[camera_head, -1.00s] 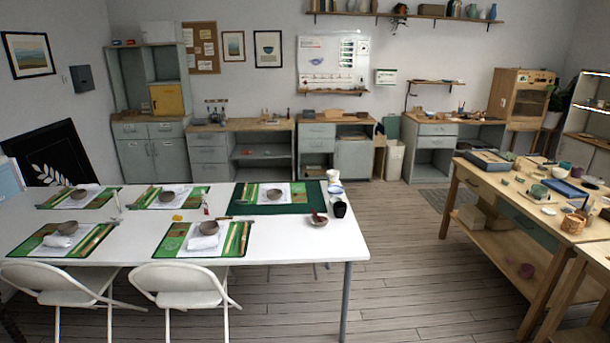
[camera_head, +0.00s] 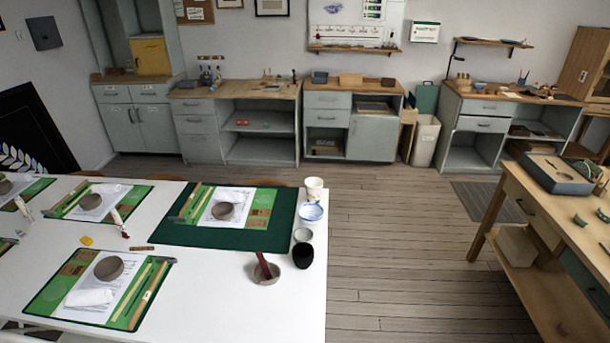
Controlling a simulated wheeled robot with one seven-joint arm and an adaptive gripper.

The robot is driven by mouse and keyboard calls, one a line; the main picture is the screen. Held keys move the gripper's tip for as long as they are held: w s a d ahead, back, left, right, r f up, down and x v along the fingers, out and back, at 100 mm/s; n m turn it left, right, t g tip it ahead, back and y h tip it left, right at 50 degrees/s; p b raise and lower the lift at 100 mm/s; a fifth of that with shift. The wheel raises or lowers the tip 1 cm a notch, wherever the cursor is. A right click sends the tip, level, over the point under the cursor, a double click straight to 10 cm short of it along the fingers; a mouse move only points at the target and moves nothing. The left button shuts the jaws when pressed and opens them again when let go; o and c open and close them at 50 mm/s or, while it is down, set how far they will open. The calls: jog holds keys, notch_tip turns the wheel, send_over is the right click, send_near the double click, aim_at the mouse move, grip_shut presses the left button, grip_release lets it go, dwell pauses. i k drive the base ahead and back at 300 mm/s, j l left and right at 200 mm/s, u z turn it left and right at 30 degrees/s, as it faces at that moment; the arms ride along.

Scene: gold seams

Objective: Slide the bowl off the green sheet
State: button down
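A dark green sheet (camera_head: 272,240) lies on the white table near its right end. A smaller light-green mat (camera_head: 262,205) with white paper lies on it. A round grey-brown bowl (camera_head: 222,211) rests on that paper, left of the mat's middle. Other green mats with bowls lie farther left, so I cannot tell from looks alone which bowl is meant. My gripper is not in view.
Right of the dark sheet stand a white cup (camera_head: 314,187), a blue-and-white bowl (camera_head: 311,212), a pale small bowl (camera_head: 303,234) and a black cup (camera_head: 303,256). A brown dish (camera_head: 265,274) holds a reddish stick. Open wooden floor (camera_head: 410,250) separates the white table from the wooden workbench (camera_head: 530,195).

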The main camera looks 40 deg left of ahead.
aim_at(224, 208)
jog(key=i+j+u, duration=0.1)
jog(key=i+u, duration=0.2)
jog(key=i, duration=0.25)
jog(key=i+u, duration=0.25)
jog(key=i, duration=0.3)
jog(key=i+l+u, duration=0.3)
jog(key=i, duration=0.25)
jog(key=i+l+u, duration=0.25)
jog(key=i, duration=0.3)
jog(key=i+u, duration=0.7)
jog(key=i, duration=0.15)
jog(key=i+l+u, duration=0.15)
jog(key=i+u, duration=0.2)
jog(key=i+j+u, duration=0.15)
jog(key=i+u, duration=0.25)
jog(key=i+j+u, duration=0.1)
jog(key=u, duration=0.35)
jog(key=i+l+u, duration=0.1)
jog(key=i+u, duration=0.3)
